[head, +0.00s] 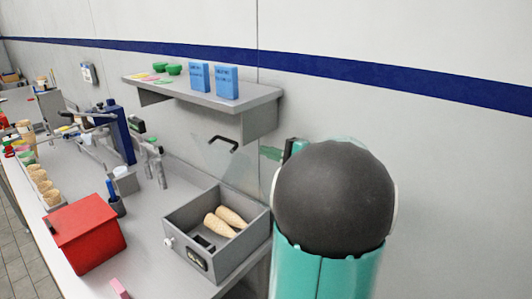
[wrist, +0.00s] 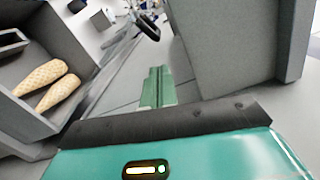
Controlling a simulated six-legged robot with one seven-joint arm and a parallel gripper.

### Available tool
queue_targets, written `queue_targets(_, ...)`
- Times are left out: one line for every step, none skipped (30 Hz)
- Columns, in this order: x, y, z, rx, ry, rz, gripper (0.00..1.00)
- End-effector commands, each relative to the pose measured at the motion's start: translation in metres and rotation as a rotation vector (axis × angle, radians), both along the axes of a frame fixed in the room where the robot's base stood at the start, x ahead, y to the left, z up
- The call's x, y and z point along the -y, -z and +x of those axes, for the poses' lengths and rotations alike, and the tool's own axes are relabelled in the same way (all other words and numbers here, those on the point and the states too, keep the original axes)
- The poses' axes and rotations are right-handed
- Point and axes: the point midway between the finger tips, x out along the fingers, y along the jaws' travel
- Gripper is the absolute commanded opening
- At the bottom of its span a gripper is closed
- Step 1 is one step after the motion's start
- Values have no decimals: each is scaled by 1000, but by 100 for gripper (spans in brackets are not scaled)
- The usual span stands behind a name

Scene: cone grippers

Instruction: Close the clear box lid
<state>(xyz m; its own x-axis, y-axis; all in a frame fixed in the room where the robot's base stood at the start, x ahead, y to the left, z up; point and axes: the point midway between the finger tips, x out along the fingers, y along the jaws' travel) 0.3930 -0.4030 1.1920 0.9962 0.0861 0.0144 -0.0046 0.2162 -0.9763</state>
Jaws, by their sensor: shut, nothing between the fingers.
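The grey box (head: 237,248) stands on the counter with two cones (head: 226,217) inside. Its clear lid (head: 208,160) stands raised at the back of the box, with a black handle (head: 222,143) at its top edge. The wrist view shows the box (wrist: 70,25) at the left and the black handle (wrist: 148,30) beyond my fingers. My gripper (wrist: 157,80) is shut and empty, to the right of the box and apart from the handle. In the head view my arm hides most of my gripper; a green part (head: 270,153) shows beside it.
A grey wall shelf (head: 200,95) with blue boxes and green bowls hangs above the counter. A red box (head: 86,235) stands left of the grey box. Cones in a holder and tools line the counter farther left.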

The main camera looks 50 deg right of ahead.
Motion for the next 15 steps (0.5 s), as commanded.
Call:
queue_targets(-1, 0, 10, 0, -4, -1, 0)
queue_targets(-2, 0, 15, 0, -3, 0, 0)
queue_targets(-3, 0, 23, 0, -4, 0, 0)
queue_targets(-4, 0, 29, 0, -5, 0, 0)
queue_targets(-4, 0, 34, 0, -4, 0, 0)
queue_targets(-5, 0, 41, -1, -4, 0, 0)
queue_targets(-6, 0, 46, -1, -5, 0, 0)
queue_targets(-6, 0, 50, -1, -4, 0, 0)
queue_targets(-6, -1, 55, -1, -4, 0, 0)
queue_targets(-7, -1, 59, 0, -5, -1, 0)
queue_targets(-7, -1, 62, 0, -5, -1, 0)
queue_targets(-8, -1, 65, -1, -5, 0, 0)
queue_targets(-8, -1, 67, -1, -4, 0, 0)
queue_targets(-8, 0, 68, -1, -5, 0, 0)
queue_targets(-9, -1, 70, -2, -6, 0, 0)
